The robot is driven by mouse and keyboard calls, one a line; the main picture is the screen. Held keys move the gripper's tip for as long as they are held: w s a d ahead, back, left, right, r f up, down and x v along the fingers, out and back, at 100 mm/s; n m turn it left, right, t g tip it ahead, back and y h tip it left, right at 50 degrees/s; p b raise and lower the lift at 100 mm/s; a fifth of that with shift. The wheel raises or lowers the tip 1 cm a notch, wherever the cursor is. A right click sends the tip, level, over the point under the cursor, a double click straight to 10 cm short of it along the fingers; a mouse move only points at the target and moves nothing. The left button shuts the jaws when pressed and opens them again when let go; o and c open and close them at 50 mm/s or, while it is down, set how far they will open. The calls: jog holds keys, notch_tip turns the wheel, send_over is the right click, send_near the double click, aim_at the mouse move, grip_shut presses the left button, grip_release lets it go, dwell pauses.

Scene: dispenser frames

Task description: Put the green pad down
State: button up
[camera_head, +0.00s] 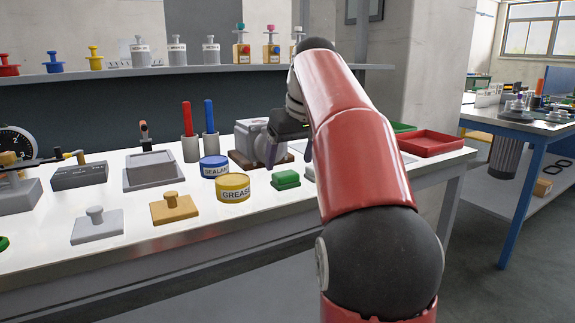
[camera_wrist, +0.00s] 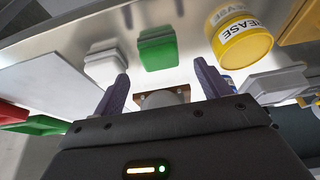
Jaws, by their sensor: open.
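The green pad (camera_head: 286,179) is a small block on the white workbench (camera_head: 240,208), right of the yellow grease tin (camera_head: 233,188). In the wrist view the pad (camera_wrist: 158,48) lies flat beyond my fingertips, with nothing gripping it. My gripper (camera_head: 289,152) is above the bench, behind the pad as the head view shows it. In the wrist view my gripper (camera_wrist: 164,86) has its two dark fingers wide apart and empty. My red arm hides part of the bench to the right of the pad.
The grease tin (camera_wrist: 240,33) and a white pad (camera_wrist: 104,62) flank the green pad. A blue sealant tin (camera_head: 214,166), a grey machine on a brown base (camera_head: 250,158) and a red tray (camera_head: 431,143) are nearby. Bare bench lies in front of the green pad.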

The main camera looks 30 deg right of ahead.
jog(key=p+v, duration=0.1)
jog(key=v, duration=0.6)
jog(key=s+a+f, duration=0.8)
jog(key=s+a, duration=0.1)
jog(key=a, duration=0.1)
jog(key=s+a+f, duration=0.3)
jog(key=s+f, duration=0.3)
jog(key=f, duration=0.4)
jog(key=s+a+f+t, duration=0.1)
jog(key=s+a+f, duration=0.1)
jog(key=s+f, duration=0.5)
notch_tip(320, 180, down, 3)
jog(key=shift+a+r, duration=0.1)
jog(key=shift+a, duration=0.3)
